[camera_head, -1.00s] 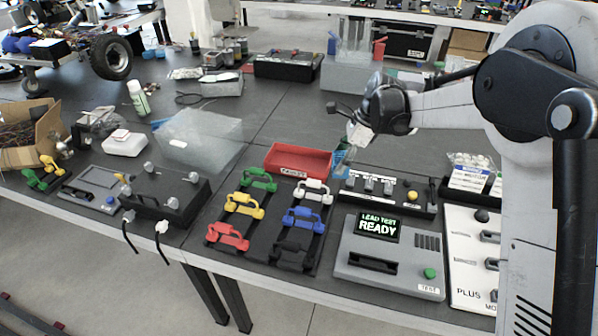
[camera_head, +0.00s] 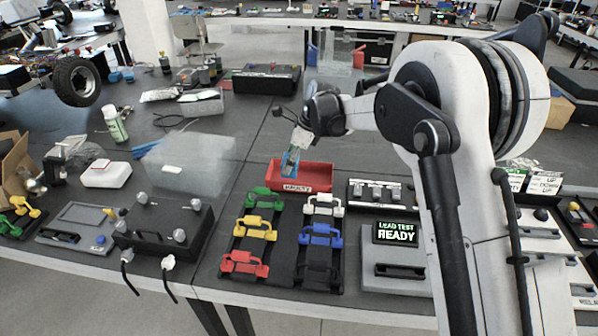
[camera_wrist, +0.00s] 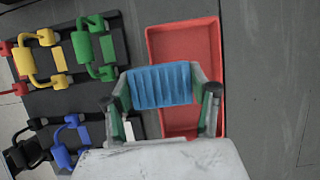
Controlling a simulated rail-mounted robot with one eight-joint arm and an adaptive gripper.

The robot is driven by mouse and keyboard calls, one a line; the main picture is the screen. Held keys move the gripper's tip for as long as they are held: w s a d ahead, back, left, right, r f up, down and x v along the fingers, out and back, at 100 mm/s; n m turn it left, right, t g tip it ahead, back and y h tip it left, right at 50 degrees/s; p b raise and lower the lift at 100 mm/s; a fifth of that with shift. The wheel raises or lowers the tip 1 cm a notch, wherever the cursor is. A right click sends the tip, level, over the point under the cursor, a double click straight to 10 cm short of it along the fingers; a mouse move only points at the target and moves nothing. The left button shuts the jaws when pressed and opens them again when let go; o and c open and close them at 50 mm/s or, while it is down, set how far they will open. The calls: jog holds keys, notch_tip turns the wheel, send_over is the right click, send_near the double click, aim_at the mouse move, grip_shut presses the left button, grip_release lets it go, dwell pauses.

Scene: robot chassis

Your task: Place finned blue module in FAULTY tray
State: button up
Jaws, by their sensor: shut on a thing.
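The finned blue module (camera_wrist: 160,86) is between the fingers of my gripper (camera_wrist: 163,98), which is shut on it in the wrist view. In the head view the module (camera_head: 290,162) hangs below my gripper (camera_head: 291,158), at the left part of the red FAULTY tray (camera_head: 318,172). In the wrist view the red tray (camera_wrist: 185,40) lies behind and below the module, which overlaps the tray's left side and near part. The tray looks empty where it shows. The module appears held above the tray; the exact height is hard to tell.
A rack of coloured handled modules stands nearby, with green (camera_head: 264,198), yellow (camera_head: 256,228), red (camera_head: 245,263), white (camera_head: 324,205) and blue (camera_head: 321,235) ones. A clear plastic box (camera_head: 190,160) is left of the tray. The LEAD TEST unit (camera_head: 396,258) stands at the front right.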

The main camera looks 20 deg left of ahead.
jog(key=w+f, duration=0.1)
jog(key=w+d+f, duration=0.1)
jog(key=w, duration=0.1)
jog(key=w+d+f, duration=0.1)
jog(key=shift+w+f, duration=0.1)
jog(key=shift+w, duration=0.25)
jog(key=shift+f, duration=1.95)
jog(key=shift+f, duration=0.1)
jog(key=o, duration=1)
jog(key=shift+o, duration=0.2)
jog(key=v, duration=1.2)
